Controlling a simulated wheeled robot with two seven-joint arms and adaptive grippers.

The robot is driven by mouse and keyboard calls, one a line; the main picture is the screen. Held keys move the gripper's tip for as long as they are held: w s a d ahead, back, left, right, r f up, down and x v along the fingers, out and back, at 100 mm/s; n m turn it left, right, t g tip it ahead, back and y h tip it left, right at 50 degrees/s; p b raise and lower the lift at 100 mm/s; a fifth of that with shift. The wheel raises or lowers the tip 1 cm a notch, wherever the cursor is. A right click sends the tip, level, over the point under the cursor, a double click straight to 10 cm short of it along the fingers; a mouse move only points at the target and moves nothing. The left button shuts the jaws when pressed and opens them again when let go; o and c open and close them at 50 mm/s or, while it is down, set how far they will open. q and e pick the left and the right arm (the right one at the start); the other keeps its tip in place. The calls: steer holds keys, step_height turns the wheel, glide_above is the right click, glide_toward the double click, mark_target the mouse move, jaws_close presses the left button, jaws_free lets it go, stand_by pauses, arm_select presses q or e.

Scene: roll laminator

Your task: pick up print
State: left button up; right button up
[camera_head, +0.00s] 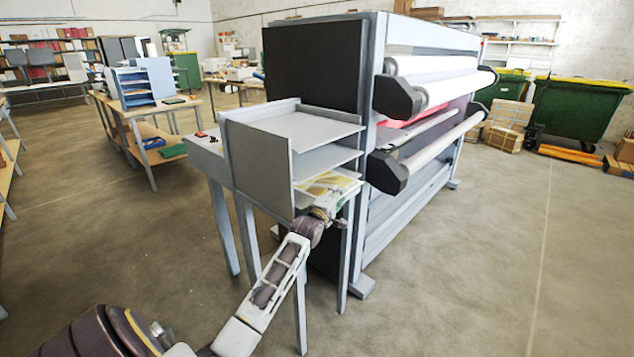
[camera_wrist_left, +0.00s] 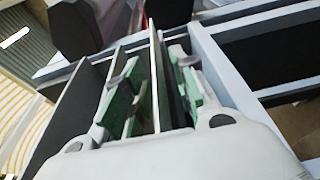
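The print (camera_head: 330,183), with a yellow and white pattern, lies in the lowest level of a grey tiered rack (camera_head: 258,160) beside the laminator. My left gripper (camera_head: 322,212) is at the front edge of that level, just below the print in the head view, and its fingers are hard to make out there. In the left wrist view the left gripper (camera_wrist_left: 158,92) has its two green-padded fingers apart, with thin grey plate edges between and beyond them. I cannot tell there whether a finger touches the print. My right gripper is not in view.
The large laminator (camera_head: 318,68) with white rollers (camera_head: 435,85) stands right behind the rack. The rack's side wall and upper shelves (camera_head: 310,127) are close to my left arm.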

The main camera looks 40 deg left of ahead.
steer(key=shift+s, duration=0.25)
arm_select(q)
jaws_close()
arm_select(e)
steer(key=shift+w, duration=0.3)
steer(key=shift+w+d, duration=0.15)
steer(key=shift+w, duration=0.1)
arm_select(q)
steer(key=shift+r, duration=0.1)
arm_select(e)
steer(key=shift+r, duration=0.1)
